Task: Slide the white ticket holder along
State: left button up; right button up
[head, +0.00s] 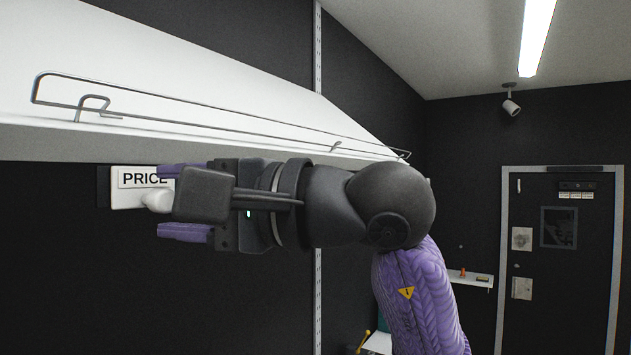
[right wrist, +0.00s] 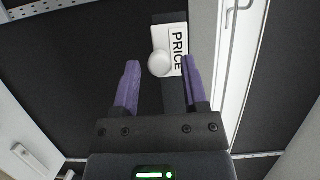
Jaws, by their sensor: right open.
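The white ticket holder (head: 127,199) has a "PRICE" label and a round white knob (head: 158,202). It sits on a dark strip just below the white shelf, at the left in the head view. In the right wrist view the ticket holder (right wrist: 168,36) is ahead of the fingers, with its knob (right wrist: 160,64) between the two finger lines near the right finger. My right gripper (head: 172,201) is open, its purple fingers pointing left at the holder. In the right wrist view the gripper (right wrist: 159,66) holds nothing; I cannot tell whether a finger touches the knob. My left gripper is out of view.
The white shelf (head: 200,70) with a wire rail (head: 220,112) runs just above my right gripper. A dark wall lies behind the holder. A dark door (head: 555,270) and a small white shelf (head: 470,279) stand far off at right.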

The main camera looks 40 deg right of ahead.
jog(key=shift+w+a, duration=0.4)
jog(key=shift+w, duration=0.1)
jog(key=shift+c, duration=1.3)
grip_shut()
jog(key=w+d+p, duration=0.2)
jog(key=w+d, duration=0.1)
jog(key=d, duration=0.6)
jog(key=w+d+p, duration=0.3)
jog(key=d, duration=0.6)
jog(key=shift+w+d, duration=0.4)
jog(key=shift+f, duration=0.1)
